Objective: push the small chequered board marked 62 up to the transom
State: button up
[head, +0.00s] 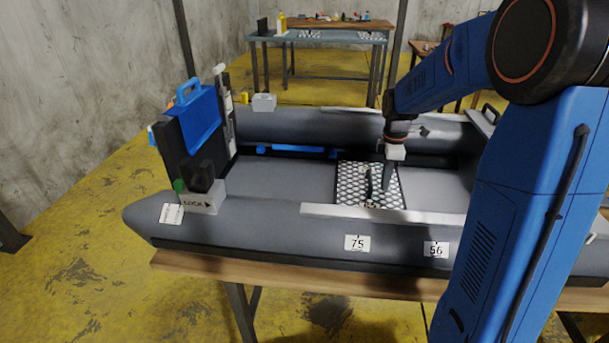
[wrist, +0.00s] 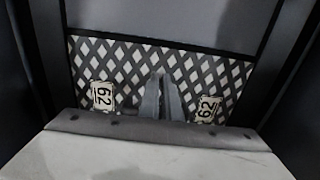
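The small chequered board (head: 352,180), black and white, lies flat on the floor inside the grey boat. Its number tag (head: 370,204) shows at its near edge; in the wrist view the board (wrist: 130,62) carries two tags reading 62. The dark upright transom (head: 174,148) stands at the boat's left end, with a stretch of bare grey floor between it and the board. My gripper (head: 387,186) points down over the right part of the board. In the wrist view its fingertips (wrist: 162,77) are together with nothing between them. Whether they touch the board is hidden.
A blue part (head: 200,115) hangs on the transom, and a grey LOCK block (head: 203,197) sits at its near side. A blue bar (head: 290,151) lies along the far tube. A pale strip (head: 385,214) runs along the near tube (head: 270,222), which carries tags 75 and 56.

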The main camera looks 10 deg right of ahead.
aim_at(305, 186)
jog(key=shift+w+a+f, duration=0.15)
jog(key=shift+w+a, duration=1)
jog(key=shift+a, duration=3)
jog(key=shift+w+a+f, duration=0.1)
jog(key=shift+w+a, duration=1)
jog(key=shift+a, duration=3.05)
jog(key=shift+w+a+f, duration=0.15)
jog(key=shift+w+a, duration=1)
jog(key=shift+a, duration=3)
jog(key=shift+d, duration=0.15)
jog(key=shift+s+d+r, duration=0.1)
jog(key=shift+s+d, duration=0.15)
jog(key=shift+d, duration=0.6)
notch_tip(305, 186, up, 9)
jog(key=shift+w+r, duration=0.15)
jog(key=shift+d, duration=0.1)
